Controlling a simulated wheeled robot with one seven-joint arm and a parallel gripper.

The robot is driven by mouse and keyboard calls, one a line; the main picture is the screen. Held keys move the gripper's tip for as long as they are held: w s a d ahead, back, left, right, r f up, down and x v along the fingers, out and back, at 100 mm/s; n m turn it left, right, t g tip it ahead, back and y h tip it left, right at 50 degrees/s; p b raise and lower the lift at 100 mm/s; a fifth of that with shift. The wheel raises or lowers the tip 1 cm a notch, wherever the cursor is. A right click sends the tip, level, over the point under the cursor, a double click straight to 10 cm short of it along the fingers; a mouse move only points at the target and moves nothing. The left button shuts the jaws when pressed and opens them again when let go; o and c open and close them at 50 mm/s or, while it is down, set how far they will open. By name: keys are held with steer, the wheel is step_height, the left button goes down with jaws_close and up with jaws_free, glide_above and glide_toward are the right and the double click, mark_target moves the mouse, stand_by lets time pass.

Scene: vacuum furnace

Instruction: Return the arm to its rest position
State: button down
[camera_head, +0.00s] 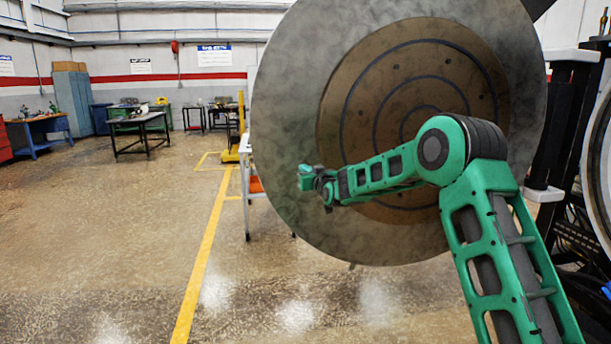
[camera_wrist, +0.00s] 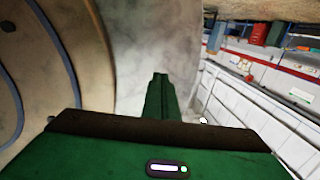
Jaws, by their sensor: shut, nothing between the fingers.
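My green arm is raised and bent at the elbow, stretching left across the face of the large round furnace door (camera_head: 285,110). My gripper (camera_head: 305,178) is at the arm's far end, in front of the door's lower left part as seen in the head view. In the wrist view, the green fingers of my gripper (camera_wrist: 160,78) are together with nothing between them. The door's grey rim (camera_wrist: 140,45) and its brown ringed inner face fill the left of that view. I cannot tell the exact gap between gripper and door.
A white-topped cart (camera_head: 246,172) stands just left of the door, partly hidden by it. Dark frames and cables (camera_head: 575,130) are close on the right. The floor left of the yellow line (camera_head: 202,265) is open, with a table (camera_head: 140,127) and blue bench (camera_head: 38,130) farther back.

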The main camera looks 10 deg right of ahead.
steer(key=s+d+f+m+g+h, duration=0.25)
steer(key=s+d+g, duration=0.25)
steer(key=s+d, duration=1.05)
steer(key=s+d+f+m+g+h, duration=0.25)
steer(key=s+d+g+h, duration=0.2)
steer(key=s+d, duration=1.15)
steer(key=s+f+m+g+y, duration=0.1)
steer(key=s+f+g, duration=0.1)
steer(key=s, duration=1.2)
steer(key=s+a+f+m+g, duration=0.1)
steer(key=s+f+m+g, duration=0.1)
steer(key=s, duration=1.2)
steer(key=s+a+f+m+g+y, duration=0.1)
steer(key=s+f+g, duration=0.2)
steer(key=s, duration=1.1)
steer(key=shift+g+y, duration=0.3)
steer(key=shift+g, duration=0.25)
steer(key=shift+w+f, duration=0.1)
steer(key=shift+f, duration=0.05)
steer(key=shift+w+f, duration=0.2)
steer(key=shift+w, duration=0.3)
